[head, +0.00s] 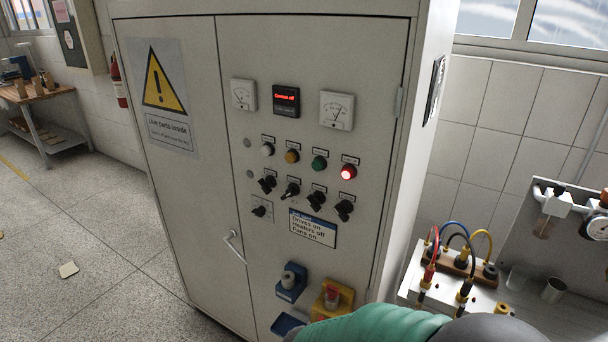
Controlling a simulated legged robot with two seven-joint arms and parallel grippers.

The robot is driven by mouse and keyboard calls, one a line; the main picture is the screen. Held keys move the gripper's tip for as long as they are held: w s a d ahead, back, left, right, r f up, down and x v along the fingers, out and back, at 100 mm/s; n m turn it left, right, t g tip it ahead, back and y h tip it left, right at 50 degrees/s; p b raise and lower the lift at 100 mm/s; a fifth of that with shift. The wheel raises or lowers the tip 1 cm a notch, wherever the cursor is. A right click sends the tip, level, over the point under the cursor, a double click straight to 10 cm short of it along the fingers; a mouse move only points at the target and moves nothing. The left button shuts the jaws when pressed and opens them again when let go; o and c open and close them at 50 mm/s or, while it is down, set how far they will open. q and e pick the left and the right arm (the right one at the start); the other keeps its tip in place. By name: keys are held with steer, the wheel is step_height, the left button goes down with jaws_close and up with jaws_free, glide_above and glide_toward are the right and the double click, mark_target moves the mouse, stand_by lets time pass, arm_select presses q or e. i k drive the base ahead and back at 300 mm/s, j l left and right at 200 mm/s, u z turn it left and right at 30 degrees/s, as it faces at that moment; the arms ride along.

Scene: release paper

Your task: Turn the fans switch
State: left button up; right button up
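The grey control cabinet (350,60) stands in the middle of the head view. Its right door carries a row of black rotary switches: the first (267,184), the second (290,190), the third (316,201) and the rightmost (344,210). Their small labels are too blurred to read, so I cannot tell which is the fans switch. A white card (312,229) below them reads "Drives on, Heaters off, Fans on". A teal and grey part, probably my own arm, shows at the bottom edge. Neither gripper is in view.
Above the switches are indicator lamps, the red one (348,172) lit, and a red-text display (286,101). A door handle (234,246), a blue box (291,283) and a yellow box (333,299) sit lower. A bench with cables (463,262) stands right.

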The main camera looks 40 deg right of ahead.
mark_target(341, 210)
steer(key=z, duration=1.25)
